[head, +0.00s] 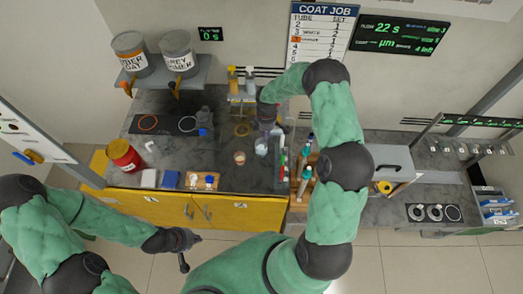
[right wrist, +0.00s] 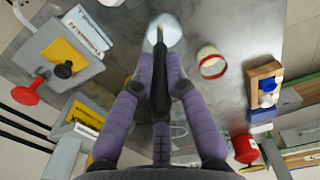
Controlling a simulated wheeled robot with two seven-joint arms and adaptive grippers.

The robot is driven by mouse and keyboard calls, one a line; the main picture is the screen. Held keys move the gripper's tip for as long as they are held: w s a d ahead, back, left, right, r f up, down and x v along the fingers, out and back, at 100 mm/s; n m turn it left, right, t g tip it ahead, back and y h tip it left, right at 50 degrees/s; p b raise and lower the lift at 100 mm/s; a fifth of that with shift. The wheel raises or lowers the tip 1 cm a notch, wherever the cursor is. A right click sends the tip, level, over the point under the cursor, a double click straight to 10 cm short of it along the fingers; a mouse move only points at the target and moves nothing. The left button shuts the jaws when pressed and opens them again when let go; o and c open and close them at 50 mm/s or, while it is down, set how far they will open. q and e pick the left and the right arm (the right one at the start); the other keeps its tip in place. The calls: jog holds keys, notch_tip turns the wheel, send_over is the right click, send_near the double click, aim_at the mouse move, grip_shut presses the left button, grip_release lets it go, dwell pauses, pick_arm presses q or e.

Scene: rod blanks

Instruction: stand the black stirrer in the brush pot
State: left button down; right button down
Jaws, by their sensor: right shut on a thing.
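My right gripper (right wrist: 160,75) is shut on the black stirrer (right wrist: 160,97), which lies between its two purple fingers. The stirrer's far tip overlaps a pale round pot (right wrist: 172,26), likely the brush pot; I cannot tell whether the tip is above it or inside it. In the head view the pale pot (head: 261,147) stands on the grey bench just in front of my right gripper (head: 266,128), and the stirrer is hard to make out there. My left gripper (head: 190,252) is open and empty, in front of the bench.
A red-rimmed cup (right wrist: 211,62) stands beside the pale pot; it also shows in the head view (head: 239,157). A red can (head: 124,155) stands at the bench's left. Upright bottles (head: 305,170) stand close to my right arm.

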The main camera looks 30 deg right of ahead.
jog(key=shift+f, duration=0.45)
jog(key=c, duration=1.2)
grip_release()
jog(key=shift+o, duration=0.2)
jog(key=shift+r, duration=0.1)
notch_tip(320, 180, up, 12)
jog(key=shift+f, duration=0.1)
